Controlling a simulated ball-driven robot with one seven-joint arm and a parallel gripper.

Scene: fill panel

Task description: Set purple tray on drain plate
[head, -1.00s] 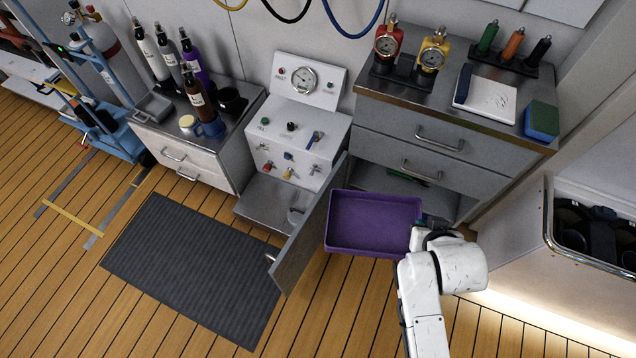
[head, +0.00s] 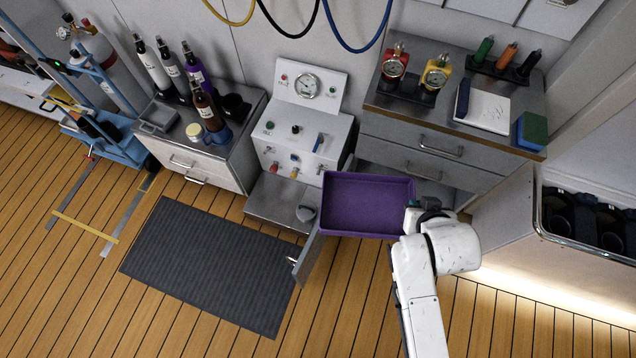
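The purple tray (head: 367,203) is held up in front of the right-hand cabinet, roughly level and empty. My gripper (head: 411,207) is at the tray's right side and appears shut on its right rim; the fingertips are mostly hidden. The drain plate (head: 275,203) seems to be the flat grey metal shelf low on the front of the white fill panel (head: 303,140). It lies to the left of the tray. A small round grey fitting sits at its right part.
A dark mat (head: 205,265) lies on the wooden floor. The right cabinet's drawers (head: 430,145) are behind the tray. A bin with dark cylinders (head: 590,215) stands at right.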

